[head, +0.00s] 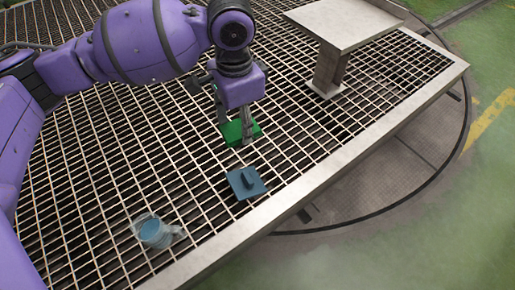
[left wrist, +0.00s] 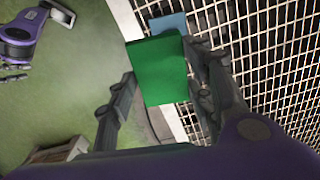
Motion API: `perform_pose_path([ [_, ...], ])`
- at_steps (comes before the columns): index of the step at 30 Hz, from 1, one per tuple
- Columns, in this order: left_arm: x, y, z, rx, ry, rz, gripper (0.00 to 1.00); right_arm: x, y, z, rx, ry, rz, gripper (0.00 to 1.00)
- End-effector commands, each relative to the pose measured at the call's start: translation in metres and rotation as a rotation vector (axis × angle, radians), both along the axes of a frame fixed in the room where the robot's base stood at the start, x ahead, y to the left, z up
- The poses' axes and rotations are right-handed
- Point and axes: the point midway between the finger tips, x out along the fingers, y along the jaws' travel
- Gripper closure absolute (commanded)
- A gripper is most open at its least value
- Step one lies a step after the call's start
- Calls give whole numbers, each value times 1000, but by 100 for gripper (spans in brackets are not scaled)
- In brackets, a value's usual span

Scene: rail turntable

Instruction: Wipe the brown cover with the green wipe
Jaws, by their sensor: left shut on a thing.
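The green wipe (head: 234,133) is a flat green block between the fingers of my left gripper (head: 235,128), which is shut on it over the grating. In the left wrist view, the green wipe (left wrist: 158,70) fills the space between the two dark fingers. I cannot tell whether it touches the grating. I cannot identify a brown cover for sure; a brownish thing (left wrist: 60,150) shows low at the left in the left wrist view, partly hidden. My right gripper cannot be made out clearly.
A clear mug with blue contents (head: 155,231) stands on the grating at front left. A grey pedestal table (head: 343,24) stands at back right with an empty top. The grating's pale metal border (head: 330,180) runs along the right. Grating around the pad is bare.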

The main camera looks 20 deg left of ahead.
Motion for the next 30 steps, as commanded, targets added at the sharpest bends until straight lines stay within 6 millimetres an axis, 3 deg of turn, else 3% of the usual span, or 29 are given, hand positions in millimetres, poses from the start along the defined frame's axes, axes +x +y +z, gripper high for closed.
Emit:
perform_pose_path([
  [15, 35, 0, -102, -2, 6, -1183, 73, -3, 0, 11, 1, 0, -5, 60],
  [24, 35, 6, -166, -5, 5, -1853, 73, -7, -1, 17, 0, 5, -12, 60],
  [30, 32, 10, -193, -3, 2, -2149, 73, -11, -1, 20, 0, 9, -15, 60],
])
